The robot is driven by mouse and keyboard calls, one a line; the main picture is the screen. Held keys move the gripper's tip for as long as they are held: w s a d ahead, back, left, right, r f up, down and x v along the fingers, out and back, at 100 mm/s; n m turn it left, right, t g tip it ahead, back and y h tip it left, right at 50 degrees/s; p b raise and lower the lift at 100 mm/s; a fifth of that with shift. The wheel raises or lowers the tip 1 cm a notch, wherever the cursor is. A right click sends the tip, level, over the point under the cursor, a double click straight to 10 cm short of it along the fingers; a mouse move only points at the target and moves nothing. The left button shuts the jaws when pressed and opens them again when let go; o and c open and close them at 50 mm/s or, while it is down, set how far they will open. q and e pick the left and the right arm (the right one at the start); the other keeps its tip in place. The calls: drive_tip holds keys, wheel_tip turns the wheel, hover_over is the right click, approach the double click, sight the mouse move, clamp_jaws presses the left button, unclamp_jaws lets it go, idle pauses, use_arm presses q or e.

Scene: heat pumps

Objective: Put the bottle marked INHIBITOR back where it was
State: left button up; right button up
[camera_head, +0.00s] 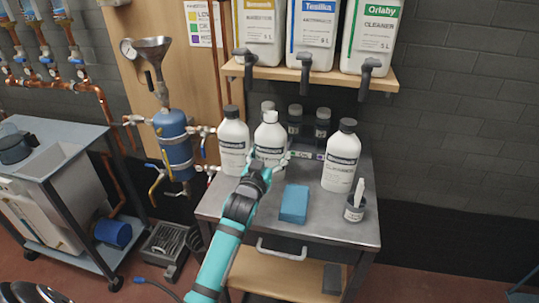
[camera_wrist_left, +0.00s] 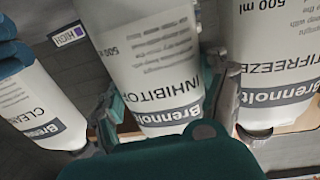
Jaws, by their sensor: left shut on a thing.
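The white INHIBITOR bottle (camera_head: 269,138) with a white cap is upright over the back of the steel cart top (camera_head: 250,216). Its label reads upside down in the left wrist view (camera_wrist_left: 150,62). My left gripper (camera_head: 267,161) is shut around it, with one finger on each side in the left wrist view (camera_wrist_left: 165,103). The gripper hides its base, so I cannot tell if it touches the cart. The ANTIFREEZE bottle (camera_wrist_left: 273,50) is close beside it, at its left in the head view (camera_head: 233,148). My right gripper is not in view.
The CLEANER bottle (camera_head: 341,160) stands to the right, near a small pot (camera_head: 354,208) with a white handle. A blue block (camera_head: 294,204) lies in front. Dark bottles (camera_head: 322,124) stand behind. A shelf (camera_head: 300,75) with large canisters and black taps hangs above.

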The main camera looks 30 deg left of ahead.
use_arm(q)
drive_tip(key=shift+f, duration=0.15)
drive_tip(key=o, duration=1.4)
drive_tip(key=shift+c, duration=0.2)
drive_tip(key=shift+o, duration=0.3)
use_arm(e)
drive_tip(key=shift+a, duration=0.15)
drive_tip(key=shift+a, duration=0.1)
use_arm(q)
drive_tip(key=shift+r, duration=0.2)
drive_tip(key=shift+s+f, duration=0.1)
drive_tip(key=shift+s, duration=0.15)
drive_tip(key=s, duration=0.3)
drive_tip(key=s+d, duration=0.1)
drive_tip(key=s, duration=0.3)
drive_tip(key=s+d, duration=0.1)
drive_tip(key=s, duration=0.2)
drive_tip(key=shift+s+b, duration=0.25)
drive_tip(key=shift+b, duration=0.1)
drive_tip(key=shift+s+d, duration=0.1)
drive_tip(key=shift+s, duration=0.3)
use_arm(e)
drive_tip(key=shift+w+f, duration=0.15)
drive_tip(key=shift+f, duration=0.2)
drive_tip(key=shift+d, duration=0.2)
